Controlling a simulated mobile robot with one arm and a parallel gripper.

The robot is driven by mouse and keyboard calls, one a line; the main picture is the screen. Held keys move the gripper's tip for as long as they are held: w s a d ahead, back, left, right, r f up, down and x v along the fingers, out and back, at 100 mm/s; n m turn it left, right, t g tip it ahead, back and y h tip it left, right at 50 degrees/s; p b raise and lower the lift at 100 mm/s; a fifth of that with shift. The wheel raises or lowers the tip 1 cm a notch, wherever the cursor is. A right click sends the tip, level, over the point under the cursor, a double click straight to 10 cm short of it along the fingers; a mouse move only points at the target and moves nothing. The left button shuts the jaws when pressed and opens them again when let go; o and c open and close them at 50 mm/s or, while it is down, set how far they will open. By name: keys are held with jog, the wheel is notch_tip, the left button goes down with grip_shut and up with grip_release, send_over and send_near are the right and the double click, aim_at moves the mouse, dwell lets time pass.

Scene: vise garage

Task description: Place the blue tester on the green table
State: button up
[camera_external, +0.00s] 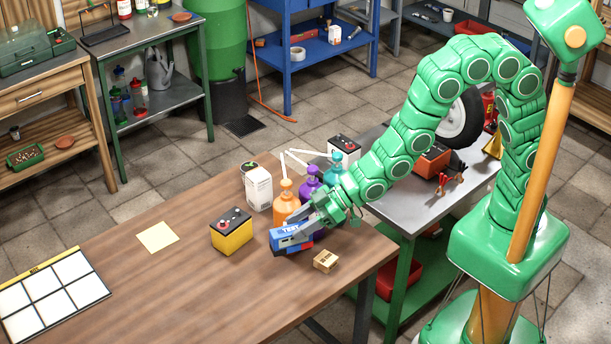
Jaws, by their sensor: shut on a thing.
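The blue tester (288,238), lettered "TEST", is at the right part of the brown wooden table (180,275). My gripper (312,224) reaches down from the right and is shut on it. Whether the tester touches the tabletop or hangs just above it, I cannot tell; its right side is partly hidden by my gripper. A green-legged table with a grey metal top (437,220) stands to the right, behind my arm. Another table with dark green legs and a grey top (150,32) stands at the back left.
A yellow battery (231,232) is left of the tester and a small cardboard box (326,261) is right of it. Orange (286,205), purple and teal bottles stand close behind. The right table holds a wheel (460,120), batteries and red clamps; its front top has bare room.

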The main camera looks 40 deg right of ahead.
jog(key=shift+s+d+r, duration=0.1)
jog(key=shift+s+d, duration=0.05)
jog(key=shift+d, duration=0.1)
jog(key=w+d+r+m+t, duration=0.1)
jog(key=w+r, duration=0.6)
jog(key=w, duration=0.3)
jog(key=w+r, duration=0.7)
jog(key=w, duration=0.3)
jog(key=w+d+f+m+t+h, duration=0.25)
jog(key=w+d, duration=0.35)
jog(key=d, duration=0.4)
jog(key=w+d+f+m+t+h, duration=0.1)
jog(key=w+d+f+m, duration=0.15)
jog(key=w+d, duration=0.6)
jog(key=w+d+f+m+t+h, duration=0.2)
jog(key=w+d+f, duration=0.1)
jog(key=d, duration=1)
jog(key=d+f+m+h, duration=0.2)
jog(key=d+f, duration=0.1)
jog(key=d, duration=1)
jog(key=d+f+m+h, duration=0.3)
jog(key=d+f, duration=0.1)
jog(key=d, duration=0.9)
jog(key=shift+w+d+t+h, duration=0.15)
jog(key=shift+w+t+h, duration=0.1)
jog(key=shift+t+h, duration=0.15)
